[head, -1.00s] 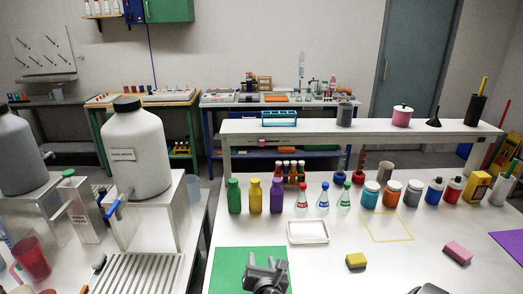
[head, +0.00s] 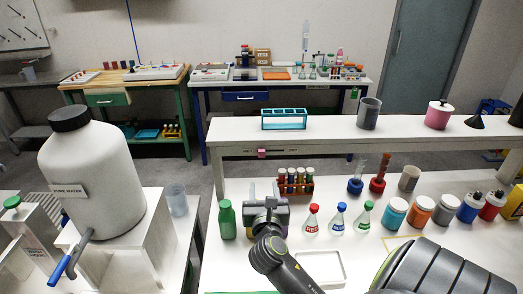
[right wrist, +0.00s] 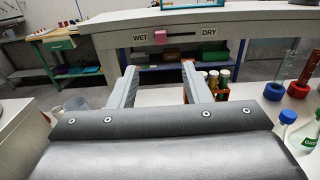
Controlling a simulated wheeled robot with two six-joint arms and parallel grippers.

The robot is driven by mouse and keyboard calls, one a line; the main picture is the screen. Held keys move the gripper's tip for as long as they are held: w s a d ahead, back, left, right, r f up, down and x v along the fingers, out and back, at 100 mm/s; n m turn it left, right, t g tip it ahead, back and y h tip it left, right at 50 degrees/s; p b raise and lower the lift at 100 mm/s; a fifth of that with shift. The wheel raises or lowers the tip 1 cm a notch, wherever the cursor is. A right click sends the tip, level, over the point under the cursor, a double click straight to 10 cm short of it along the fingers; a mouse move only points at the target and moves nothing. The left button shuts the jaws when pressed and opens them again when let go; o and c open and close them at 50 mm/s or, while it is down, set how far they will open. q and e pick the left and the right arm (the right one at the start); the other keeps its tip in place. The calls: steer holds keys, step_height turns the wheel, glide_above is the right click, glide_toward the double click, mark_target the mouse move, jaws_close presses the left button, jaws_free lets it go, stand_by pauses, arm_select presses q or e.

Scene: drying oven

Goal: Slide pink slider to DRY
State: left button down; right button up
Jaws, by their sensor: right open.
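The pink slider (right wrist: 160,38) sits at the WET end of a dark slot on the front edge of the raised white shelf (right wrist: 240,18). The DRY label (right wrist: 209,31) is at the slot's right end. The slider also shows small in the head view (head: 262,153). My right gripper (head: 264,190) is in front of and below the slider, apart from it, above the bench. In the right wrist view its two fingers (right wrist: 160,75) are spread and empty, with the slider beyond the gap between them. My left gripper is not in view.
A test tube rack (head: 296,183) stands just right of my right gripper. A green bottle (head: 227,219) is at its left. Small flasks (head: 338,218) and jars (head: 395,213) stand farther right. A teal rack (head: 284,119) is on the shelf. A white tray (head: 343,281) lies near my arm.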

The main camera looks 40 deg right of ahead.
mark_target(262, 152)
steer(key=p+x, duration=0.2)
steer(key=x, duration=1.2)
steer(key=shift+w+d, duration=0.2)
steer(key=shift+x, duration=0.75)
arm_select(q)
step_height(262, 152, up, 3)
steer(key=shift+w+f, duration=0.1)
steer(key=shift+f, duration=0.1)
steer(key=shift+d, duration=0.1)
arm_select(e)
steer(key=shift+c, duration=0.4)
jaws_close()
